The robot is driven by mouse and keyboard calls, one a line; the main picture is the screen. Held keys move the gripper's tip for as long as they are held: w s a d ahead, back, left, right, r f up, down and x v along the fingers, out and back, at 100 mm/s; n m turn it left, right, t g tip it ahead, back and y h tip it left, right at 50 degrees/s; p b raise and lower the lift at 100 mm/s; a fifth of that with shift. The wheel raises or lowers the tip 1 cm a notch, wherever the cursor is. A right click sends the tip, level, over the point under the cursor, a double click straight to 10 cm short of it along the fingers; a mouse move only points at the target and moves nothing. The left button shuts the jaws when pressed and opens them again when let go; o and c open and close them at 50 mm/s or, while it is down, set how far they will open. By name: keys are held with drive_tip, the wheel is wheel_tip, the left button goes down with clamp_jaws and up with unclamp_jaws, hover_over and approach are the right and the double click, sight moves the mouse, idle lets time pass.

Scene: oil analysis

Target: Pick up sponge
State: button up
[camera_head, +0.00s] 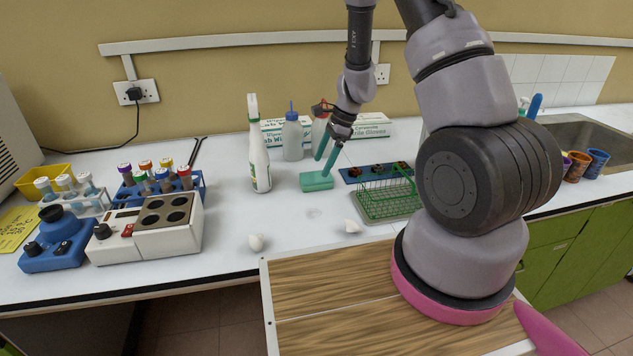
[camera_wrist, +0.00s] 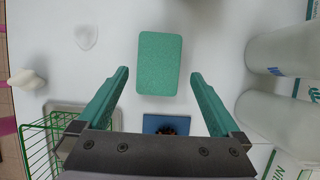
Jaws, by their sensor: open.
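The sponge (camera_head: 314,183) is a teal-green block lying flat on the white bench, left of the green wire rack. In the wrist view the sponge (camera_wrist: 159,63) shows whole, at the upper middle. My gripper (camera_head: 324,153) has teal fingers and hangs just above the sponge in the head view. In the wrist view my gripper (camera_wrist: 159,75) is open, with one finger on each side of the sponge's near end. A gap shows between each finger and the sponge, and nothing is held.
A white spray bottle (camera_head: 257,150) stands left of the sponge, and a wash bottle (camera_head: 292,138) stands behind it. The green wire rack (camera_head: 388,200) and a blue tray (camera_head: 352,174) are to the right. Crumpled white pieces (camera_head: 256,242) lie in front.

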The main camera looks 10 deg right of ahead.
sight(317, 176)
drive_tip(key=shift+x, duration=2.15)
drive_tip(key=shift+s+f, duration=0.1)
drive_tip(key=shift+f, duration=0.1)
drive_tip(key=shift+c, duration=0.3)
drive_tip(key=c, duration=1.2)
wheel_tip(317, 176, up, 10)
drive_tip(key=shift+r, duration=0.25)
